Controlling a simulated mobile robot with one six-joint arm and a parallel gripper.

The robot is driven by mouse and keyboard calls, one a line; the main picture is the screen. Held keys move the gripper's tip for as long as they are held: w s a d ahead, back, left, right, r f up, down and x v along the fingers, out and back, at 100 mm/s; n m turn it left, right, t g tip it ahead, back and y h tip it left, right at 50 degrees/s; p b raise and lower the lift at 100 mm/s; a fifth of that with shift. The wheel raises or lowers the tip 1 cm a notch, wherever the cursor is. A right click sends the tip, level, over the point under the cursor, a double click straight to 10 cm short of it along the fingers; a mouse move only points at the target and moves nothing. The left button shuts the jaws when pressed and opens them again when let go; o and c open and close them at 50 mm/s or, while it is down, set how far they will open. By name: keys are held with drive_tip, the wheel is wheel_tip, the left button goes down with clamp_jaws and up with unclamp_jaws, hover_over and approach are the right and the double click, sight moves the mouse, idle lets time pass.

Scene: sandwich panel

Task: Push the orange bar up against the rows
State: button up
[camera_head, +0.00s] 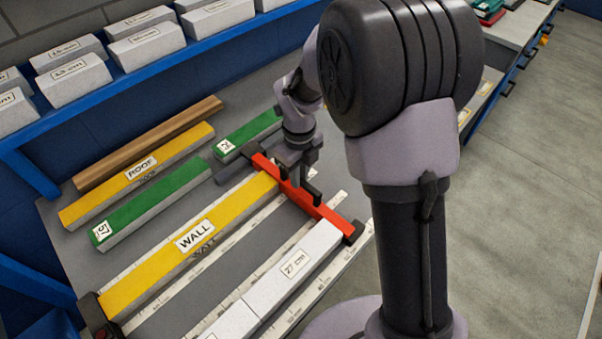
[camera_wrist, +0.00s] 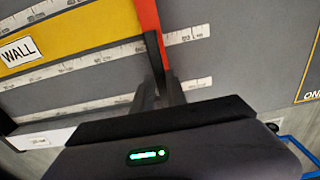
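The orange bar (camera_head: 330,215), red-orange with dark ends, lies across the right ends of the rows in the head view. Its upper part shows in the wrist view (camera_wrist: 148,14). The yellow WALL bar (camera_head: 150,274) ends at or very near the orange bar. The row of white blocks (camera_head: 295,262), one marked 27 cm, ends close to its lower part; I cannot tell whether they touch. My gripper (camera_head: 303,185) is down at the middle of the orange bar, its dark fingers at the bar; they also show in the wrist view (camera_wrist: 160,75). Their spacing is unclear.
White ruler strips (camera_head: 200,262) run beside the rows. A yellow ROOF bar (camera_head: 100,195), green bars (camera_head: 150,203) and a brown bar (camera_head: 150,145) lie farther back. A blue shelf (camera_head: 130,80) with white blocks stands behind. Grey floor (camera_head: 540,200) is clear at right.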

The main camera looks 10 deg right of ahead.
drive_tip(key=o, duration=0.4)
drive_tip(key=shift+s+a, duration=0.1)
drive_tip(key=shift+a, duration=0.1)
drive_tip(key=shift+c, duration=0.2)
drive_tip(key=shift+d, duration=0.1)
wheel_tip(320, 180, up, 17)
drive_tip(key=p, duration=0.6)
drive_tip(key=shift+r+p, duration=0.2)
drive_tip(key=shift+p, duration=0.15)
drive_tip(key=s+r+n+t+y, duration=0.1)
drive_tip(key=s+r+n+t, duration=0.2)
drive_tip(key=s+n, duration=0.8)
drive_tip(key=s+d+r+n+t+y+b, duration=0.1)
drive_tip(key=s+r+n, duration=0.3)
drive_tip(key=s+n, duration=0.6)
drive_tip(key=n+t, duration=0.1)
drive_tip(key=n, duration=0.2)
drive_tip(key=shift+s+d+r+t, duration=0.3)
drive_tip(key=shift+s+t, duration=0.05)
drive_tip(key=shift+t, duration=0.05)
